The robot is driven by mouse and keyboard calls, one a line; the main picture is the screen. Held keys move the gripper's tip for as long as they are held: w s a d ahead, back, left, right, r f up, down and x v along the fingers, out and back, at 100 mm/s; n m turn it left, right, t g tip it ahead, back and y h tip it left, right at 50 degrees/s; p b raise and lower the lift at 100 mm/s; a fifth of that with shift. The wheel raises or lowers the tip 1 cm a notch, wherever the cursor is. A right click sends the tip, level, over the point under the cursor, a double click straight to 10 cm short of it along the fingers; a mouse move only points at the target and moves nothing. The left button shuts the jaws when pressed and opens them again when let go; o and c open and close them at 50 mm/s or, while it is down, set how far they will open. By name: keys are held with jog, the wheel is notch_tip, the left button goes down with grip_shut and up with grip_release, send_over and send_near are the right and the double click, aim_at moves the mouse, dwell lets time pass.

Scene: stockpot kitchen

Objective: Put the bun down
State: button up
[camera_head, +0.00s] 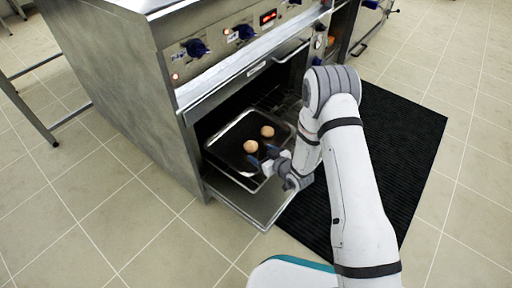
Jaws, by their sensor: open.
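Two round brown buns lie on a dark baking tray (222,151) with a light metal rim. One bun (250,146) is near the tray's middle and the other bun (267,131) is a little farther back and to the right. The tray sits at the mouth of the oven (215,118), over its lowered door. My gripper (262,159) is open at the tray's front right part, just below the nearer bun in the picture. I see no bun between its fingers. Whether a finger touches the nearer bun is too small to tell.
The lowered oven door (245,203) sticks out below the tray. The oven's front with knobs (196,48) and a handle bar rises above the opening. A black ribbed mat (400,125) lies on the tiled floor at right. A metal stand's legs (35,120) are at left.

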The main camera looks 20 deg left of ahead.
jog(key=p+v, duration=0.2)
jog(key=v, duration=0.5)
jog(key=w+d+r+m+g+h, duration=0.15)
jog(key=d+r+m+h, duration=0.55)
jog(key=d+r, duration=1.1)
jog(key=s+d+r+m+g+h, duration=0.1)
jog(key=s+d+r+g, duration=0.1)
jog(key=s+r, duration=0.2)
jog(key=s+d+r+m+g+h, duration=0.1)
jog(key=s+r, duration=0.3)
jog(key=s, duration=0.7)
jog(key=s+d+r+m+g+h, duration=0.1)
jog(key=s+d+r, duration=0.3)
jog(key=s, duration=0.4)
jog(key=shift+r+g+h, duration=0.4)
jog(key=shift+r+g, duration=0.2)
jog(key=shift+g, duration=0.25)
jog(key=shift+d+r, duration=0.1)
